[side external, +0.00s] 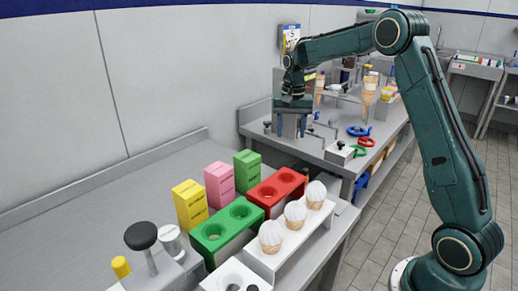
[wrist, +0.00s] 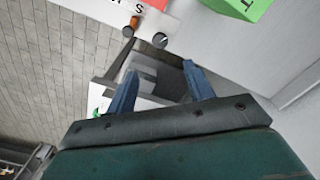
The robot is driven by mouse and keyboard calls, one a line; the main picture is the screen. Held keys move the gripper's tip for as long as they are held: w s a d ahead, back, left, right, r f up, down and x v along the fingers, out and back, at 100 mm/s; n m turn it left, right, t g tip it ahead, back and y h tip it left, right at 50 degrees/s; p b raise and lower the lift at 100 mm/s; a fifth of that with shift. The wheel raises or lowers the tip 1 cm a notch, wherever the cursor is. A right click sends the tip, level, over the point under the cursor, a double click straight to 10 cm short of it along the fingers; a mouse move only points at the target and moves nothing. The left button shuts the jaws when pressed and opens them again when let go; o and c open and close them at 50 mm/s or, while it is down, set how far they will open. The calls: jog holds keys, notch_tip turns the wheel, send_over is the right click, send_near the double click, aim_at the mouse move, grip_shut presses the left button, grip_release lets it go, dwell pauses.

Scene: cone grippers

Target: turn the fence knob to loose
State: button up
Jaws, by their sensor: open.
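My gripper (side external: 291,132) hangs pointing down over the back bench in the side external view. Its two blue fingers are apart, with nothing seen held between them. In the wrist view the open fingers (wrist: 160,82) frame a grey block-like fixture below. A dark round knob (wrist: 160,40) and an orange-brown knob (wrist: 130,30) lie beyond the fingertips, apart from them. In the side view a small dark knob (side external: 267,124) sits left of the gripper. I cannot tell which knob is the fence knob, nor read its setting.
Blue (side external: 359,131), red (side external: 366,142) and green (side external: 358,151) handles lie right of the gripper. Cones in holders stand behind them. The front bench holds a green block (side external: 225,235), a red block (side external: 277,187), several cones and a large black knob (side external: 140,236).

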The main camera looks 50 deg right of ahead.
notch_tip(320, 180, down, 14)
jog(key=shift+r, duration=0.15)
dwell(0.7)
jog(key=c, duration=1)
jog(key=shift+o, duration=0.2)
